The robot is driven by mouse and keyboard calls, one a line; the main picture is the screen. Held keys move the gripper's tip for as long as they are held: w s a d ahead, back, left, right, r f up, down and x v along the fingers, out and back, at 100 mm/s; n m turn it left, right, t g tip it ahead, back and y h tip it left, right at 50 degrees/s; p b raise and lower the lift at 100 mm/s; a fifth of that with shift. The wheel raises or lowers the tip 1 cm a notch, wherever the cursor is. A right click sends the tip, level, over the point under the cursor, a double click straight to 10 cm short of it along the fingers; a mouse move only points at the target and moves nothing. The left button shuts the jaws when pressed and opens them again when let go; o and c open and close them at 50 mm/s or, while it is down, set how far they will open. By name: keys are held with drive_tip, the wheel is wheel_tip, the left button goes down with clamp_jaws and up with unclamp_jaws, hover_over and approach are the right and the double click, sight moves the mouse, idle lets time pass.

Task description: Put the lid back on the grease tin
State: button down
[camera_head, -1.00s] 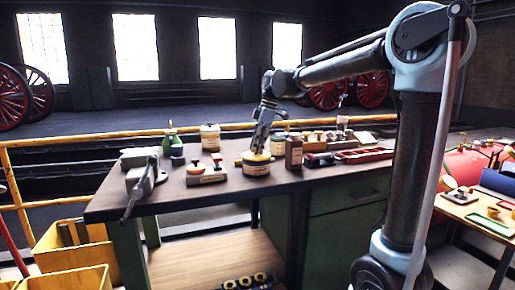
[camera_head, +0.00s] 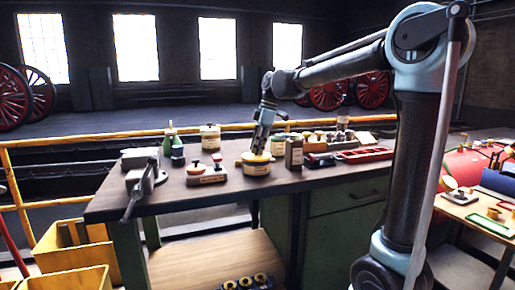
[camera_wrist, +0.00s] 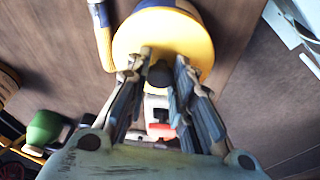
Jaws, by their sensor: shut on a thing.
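My gripper (camera_head: 259,149) comes down from above and is shut on the lid's knob. In the wrist view the yellow lid (camera_wrist: 190,32) fills the upper middle, with its dark knob (camera_wrist: 160,74) between the fingertips of my gripper (camera_wrist: 160,72). The lid hides most of the tin there.
A brown bottle (camera_head: 294,153) stands close to the right of the tin. The front bench top is clear.

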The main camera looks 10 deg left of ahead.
drive_tip(key=shift+f, duration=0.1)
idle(0.7)
drive_tip(key=c, duration=1.3)
unclamp_jaws()
drive_tip(key=o, duration=0.5)
drive_tip(key=shift+c, duration=0.2)
drive_tip(key=shift+r, duration=3.5)
